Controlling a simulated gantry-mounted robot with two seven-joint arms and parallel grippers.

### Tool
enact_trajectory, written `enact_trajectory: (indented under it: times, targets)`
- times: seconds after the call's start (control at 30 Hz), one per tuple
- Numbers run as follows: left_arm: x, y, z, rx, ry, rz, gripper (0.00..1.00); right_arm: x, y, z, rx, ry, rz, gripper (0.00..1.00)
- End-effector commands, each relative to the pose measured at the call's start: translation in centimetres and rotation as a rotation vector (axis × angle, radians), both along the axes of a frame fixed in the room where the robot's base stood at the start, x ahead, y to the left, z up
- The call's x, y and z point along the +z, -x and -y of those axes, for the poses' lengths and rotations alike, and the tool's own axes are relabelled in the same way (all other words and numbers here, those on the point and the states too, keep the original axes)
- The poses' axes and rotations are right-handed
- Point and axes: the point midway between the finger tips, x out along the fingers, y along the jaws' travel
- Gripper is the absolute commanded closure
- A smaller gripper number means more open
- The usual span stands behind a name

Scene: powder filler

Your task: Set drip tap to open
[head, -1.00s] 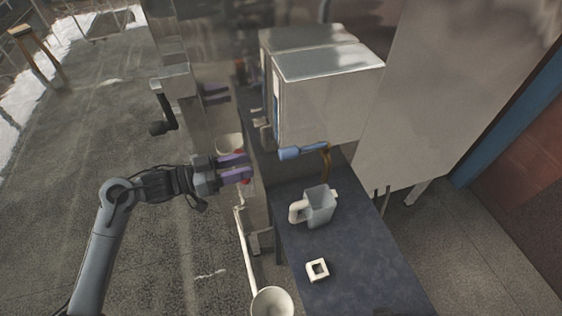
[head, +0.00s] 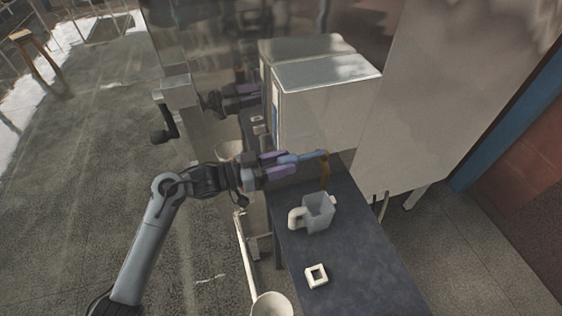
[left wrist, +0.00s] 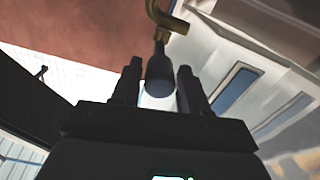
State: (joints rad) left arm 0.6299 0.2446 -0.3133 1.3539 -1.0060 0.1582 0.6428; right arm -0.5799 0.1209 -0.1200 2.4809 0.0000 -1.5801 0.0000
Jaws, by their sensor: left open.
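The handle points left in the head view. My left gripper (head: 278,164), with purple fingers, is open at the handle's free end. In the left wrist view, the dark rounded end of the handle (left wrist: 159,76) lies between my open fingers (left wrist: 158,92), and the brass spout (left wrist: 160,14) is beyond it. Contact with the fingers cannot be told. My right gripper is not in view.
A pitcher (head: 319,212) stands on the dark counter (head: 365,260) below the tap. A square white ring (head: 316,276) lies nearer me. A white long-handled scoop (head: 271,303) is left of the counter. A shiny metal panel behind reflects my gripper.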

Motion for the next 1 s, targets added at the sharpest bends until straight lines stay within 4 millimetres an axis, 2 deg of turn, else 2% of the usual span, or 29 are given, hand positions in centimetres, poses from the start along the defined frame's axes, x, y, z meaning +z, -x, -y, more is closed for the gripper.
enact_trajectory:
  times: [0.2,0.5,0.77,1.0]
  targets:
    - [0.0,0.0,0.0,0.000,0.000,0.000,0.56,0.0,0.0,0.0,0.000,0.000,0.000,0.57]
    - [0.0,0.0,0.0,0.000,0.000,0.000,1.00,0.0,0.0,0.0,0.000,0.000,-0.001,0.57]
    - [0.0,0.1,0.0,0.003,0.000,0.000,1.00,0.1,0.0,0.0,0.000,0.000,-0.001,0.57]
    - [0.3,0.9,0.5,0.058,0.002,-0.003,1.00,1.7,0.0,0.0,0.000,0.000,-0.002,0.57]
